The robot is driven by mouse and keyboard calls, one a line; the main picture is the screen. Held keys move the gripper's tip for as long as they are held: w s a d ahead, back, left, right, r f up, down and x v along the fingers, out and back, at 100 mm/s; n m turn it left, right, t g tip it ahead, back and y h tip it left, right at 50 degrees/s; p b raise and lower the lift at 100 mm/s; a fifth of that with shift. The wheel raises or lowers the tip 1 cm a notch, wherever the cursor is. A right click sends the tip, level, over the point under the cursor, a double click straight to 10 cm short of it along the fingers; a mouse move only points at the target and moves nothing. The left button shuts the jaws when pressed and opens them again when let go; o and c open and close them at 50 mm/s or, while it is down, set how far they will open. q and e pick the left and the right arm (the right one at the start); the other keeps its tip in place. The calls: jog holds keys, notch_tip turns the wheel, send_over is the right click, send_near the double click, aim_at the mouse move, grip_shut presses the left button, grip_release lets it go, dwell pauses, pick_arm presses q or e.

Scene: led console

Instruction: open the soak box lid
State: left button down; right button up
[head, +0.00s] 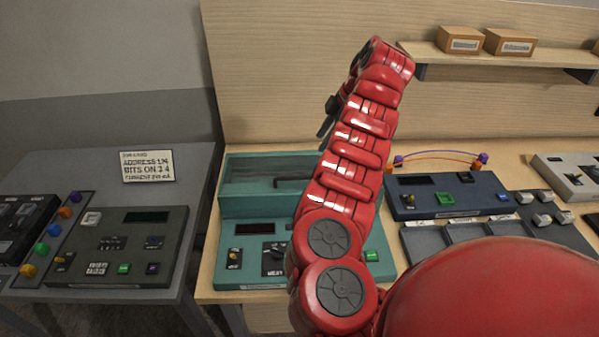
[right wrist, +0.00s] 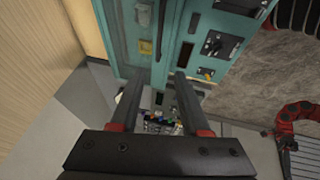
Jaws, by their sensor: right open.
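The soak box (head: 245,200) is a teal case on the wooden bench, with a raised rear part and a front control panel (head: 250,262). A dark bar handle (head: 290,182) shows on the rear part, which looks covered; my right arm hides its right side. The teal box also shows in the right wrist view (right wrist: 125,40). My right gripper (head: 328,117) is above the box near the back panel, with dark fingers. In the right wrist view, its fingers (right wrist: 158,76) are apart and empty, with the box beyond them.
A dark blue console (head: 440,203) and grey trays (head: 450,238) stand to the right on the bench. A shelf (head: 500,62) with small boxes is above. A grey table (head: 75,165) on the left holds another console (head: 125,270) and a sign (head: 147,167).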

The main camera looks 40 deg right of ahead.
jog(key=f, duration=0.1)
send_near(297, 177)
jog(key=b+x, duration=0.3)
jog(key=x, duration=0.1)
jog(key=shift+w+f, duration=0.1)
jog(key=shift+f, duration=0.2)
jog(key=shift+w+a+f+p, duration=0.45)
jog(key=shift+f, duration=0.3)
jog(key=shift+w+f, duration=0.15)
jog(key=shift+f, duration=0.45)
grip_shut()
